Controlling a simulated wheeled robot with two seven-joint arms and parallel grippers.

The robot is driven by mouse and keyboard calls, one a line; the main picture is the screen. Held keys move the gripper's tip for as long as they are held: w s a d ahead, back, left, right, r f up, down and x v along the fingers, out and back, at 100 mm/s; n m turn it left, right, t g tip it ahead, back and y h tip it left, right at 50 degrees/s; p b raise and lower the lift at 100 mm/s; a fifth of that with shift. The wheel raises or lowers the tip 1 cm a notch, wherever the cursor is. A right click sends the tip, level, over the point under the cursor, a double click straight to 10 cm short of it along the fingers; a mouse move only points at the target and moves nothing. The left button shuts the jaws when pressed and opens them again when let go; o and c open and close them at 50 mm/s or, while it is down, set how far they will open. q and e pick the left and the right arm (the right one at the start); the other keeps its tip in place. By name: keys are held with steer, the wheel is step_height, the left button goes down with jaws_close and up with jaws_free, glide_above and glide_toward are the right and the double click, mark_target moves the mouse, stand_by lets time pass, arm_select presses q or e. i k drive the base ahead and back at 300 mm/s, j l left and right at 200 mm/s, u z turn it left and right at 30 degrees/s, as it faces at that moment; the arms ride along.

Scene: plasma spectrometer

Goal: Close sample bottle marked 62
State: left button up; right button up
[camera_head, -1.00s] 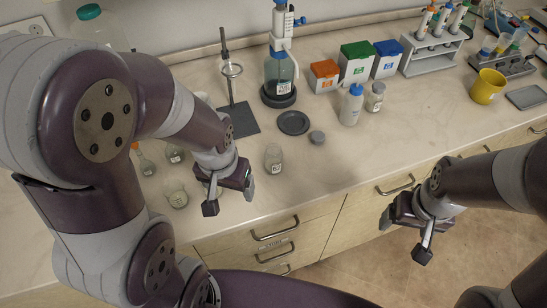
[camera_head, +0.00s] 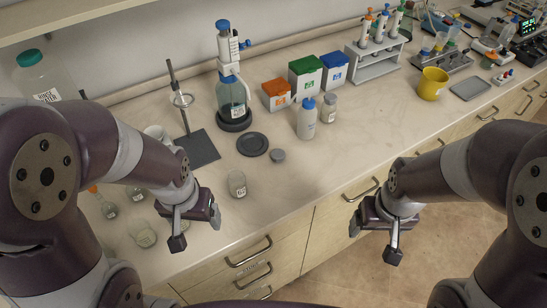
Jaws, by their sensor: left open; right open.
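A small open clear bottle (camera_head: 237,185) with a white label stands upright near the front of the bench; its number is too small to read surely. A small grey cap (camera_head: 278,156) lies on the bench to its right and behind it. My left gripper (camera_head: 196,228) is open and empty, left of and nearer the front than the open bottle. My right gripper (camera_head: 374,240) is open and empty in front of the bench edge, right of the bottle and cap. Another small labelled bottle (camera_head: 329,108) with a cap on stands further back.
A white bottle with blue cap (camera_head: 306,120), a dark round dish (camera_head: 252,145), a dispenser bottle (camera_head: 232,95) and a stand base (camera_head: 198,149) are behind. Flasks (camera_head: 142,232) stand left, partly hidden by my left arm. The bench (camera_head: 305,185) is clear right of the open bottle.

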mark_target(237, 180)
steer(key=u, duration=0.25)
steer(key=i+l+u, duration=0.3)
steer(key=l, duration=0.3)
steer(key=l+u, duration=0.35)
steer(key=l, duration=0.2)
steer(key=l+u, duration=0.3)
steer(key=l, duration=0.8)
